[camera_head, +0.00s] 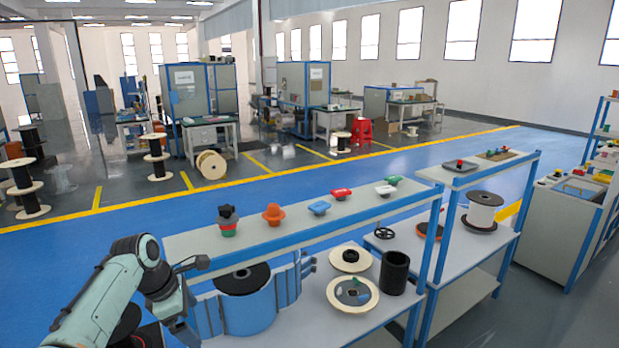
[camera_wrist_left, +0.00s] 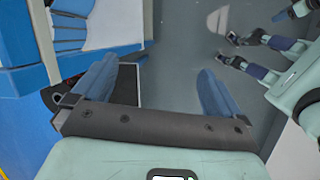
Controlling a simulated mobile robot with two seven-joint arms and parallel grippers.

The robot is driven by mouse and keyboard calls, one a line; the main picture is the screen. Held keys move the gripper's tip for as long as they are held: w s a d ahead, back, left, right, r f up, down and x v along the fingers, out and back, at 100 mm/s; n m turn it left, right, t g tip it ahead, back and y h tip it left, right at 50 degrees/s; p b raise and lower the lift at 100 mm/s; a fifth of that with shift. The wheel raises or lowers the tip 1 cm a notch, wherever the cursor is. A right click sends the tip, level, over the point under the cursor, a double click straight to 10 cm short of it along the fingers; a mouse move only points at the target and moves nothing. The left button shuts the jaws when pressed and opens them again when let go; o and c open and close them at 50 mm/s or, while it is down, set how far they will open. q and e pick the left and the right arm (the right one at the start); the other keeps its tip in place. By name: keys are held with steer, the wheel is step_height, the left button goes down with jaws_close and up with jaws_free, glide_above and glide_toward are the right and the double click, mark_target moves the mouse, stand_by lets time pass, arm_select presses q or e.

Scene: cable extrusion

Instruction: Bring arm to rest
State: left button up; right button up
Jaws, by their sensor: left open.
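My left arm enters the camera_head view at the lower left and bends down beside the workbench shelf. Its gripper is largely hidden or cut off at the bottom edge there. In the left wrist view the left gripper (camera_wrist_left: 157,72) shows two blue fingers spread wide with nothing between them. Beyond the fingers are grey floor and a dark panel at the left. My right gripper is not seen in the camera_head view.
The workbench (camera_head: 320,302) is just right of the arm, with a blue curved holder (camera_head: 249,312), a flat spool (camera_head: 352,293) and a black cylinder (camera_head: 394,273). Its raised shelf (camera_head: 262,240) carries small coloured parts. Blue floor (camera_head: 120,225) lies open behind.

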arm_select(q)
steer(key=d+f+m, duration=0.3)
steer(key=f+m, duration=0.2)
steer(key=f, duration=1.6)
steer(key=s+d+f+m+g, duration=0.1)
steer(key=s+d+f+m, duration=0.2)
steer(key=f, duration=0.5)
steer(key=s+d+f+m+g, duration=0.1)
steer(key=s+f+m, duration=0.1)
steer(key=s+f, duration=0.55)
steer(key=s+d+f+m, duration=0.2)
steer(key=s+f, duration=0.2)
steer(key=s, duration=0.3)
steer(key=s+d+f+m, duration=0.2)
steer(key=s+f+m, duration=0.1)
steer(key=s, duration=0.5)
steer(key=s+d+f+m+h, duration=0.1)
steer(key=s+d+f+m, duration=0.1)
steer(key=s, duration=0.5)
step_height(320, 180, down, 3)
steer(key=shift+s+d+r+m+g, duration=0.2)
steer(key=shift+s+m+g, duration=0.1)
steer(key=shift+m, duration=0.4)
steer(key=shift+a, duration=0.1)
